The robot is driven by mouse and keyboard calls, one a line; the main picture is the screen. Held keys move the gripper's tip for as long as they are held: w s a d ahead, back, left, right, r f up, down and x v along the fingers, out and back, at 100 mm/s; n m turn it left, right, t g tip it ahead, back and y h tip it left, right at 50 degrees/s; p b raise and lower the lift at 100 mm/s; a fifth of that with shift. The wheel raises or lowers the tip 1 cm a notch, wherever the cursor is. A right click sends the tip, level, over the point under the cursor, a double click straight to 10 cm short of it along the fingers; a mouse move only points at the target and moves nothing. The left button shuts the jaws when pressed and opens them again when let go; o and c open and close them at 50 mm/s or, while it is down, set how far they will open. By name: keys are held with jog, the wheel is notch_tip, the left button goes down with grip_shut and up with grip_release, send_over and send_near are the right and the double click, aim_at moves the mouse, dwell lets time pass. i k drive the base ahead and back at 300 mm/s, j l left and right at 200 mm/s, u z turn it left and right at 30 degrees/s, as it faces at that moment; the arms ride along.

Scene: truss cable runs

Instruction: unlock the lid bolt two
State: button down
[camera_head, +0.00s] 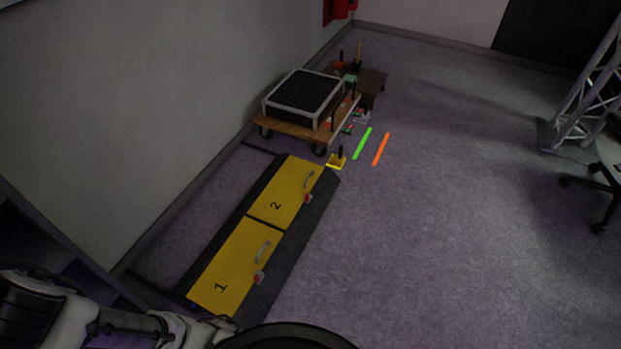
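A low dark box with two yellow lids lies along the wall on the left. The lid marked 2 (286,190) is the farther one, and the lid marked 1 (236,266) is nearer. Both lids lie shut. Lid 2 has a grey handle (309,179) and a small red bolt (308,198) at its right edge. Lid 1 has a similar handle (263,250) and red bolt (259,278). The bolts are too small to tell their position. Part of my arm shows at the bottom left, but my gripper is not in view.
A wooden cart (290,129) with a black-topped case stands beyond the box. A small yellow item (337,161), a green strip (362,143) and an orange strip (381,149) lie near it. A truss (586,100) and an office chair (600,190) stand right. The middle floor is clear.

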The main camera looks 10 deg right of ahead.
aim_at(281, 201)
jog(key=i+l+u, duration=0.1)
jog(key=i+l, duration=0.35)
jog(key=l, duration=0.2)
jog(key=i+l+u, duration=0.15)
jog(key=i+l, duration=0.25)
jog(key=l, duration=0.25)
jog(key=i+l+u, duration=0.15)
jog(key=l, duration=0.2)
jog(key=i+l, duration=0.2)
jog(key=l, duration=0.15)
jog(key=i+l+u, duration=0.15)
jog(key=l, duration=0.25)
jog(key=i, duration=0.55)
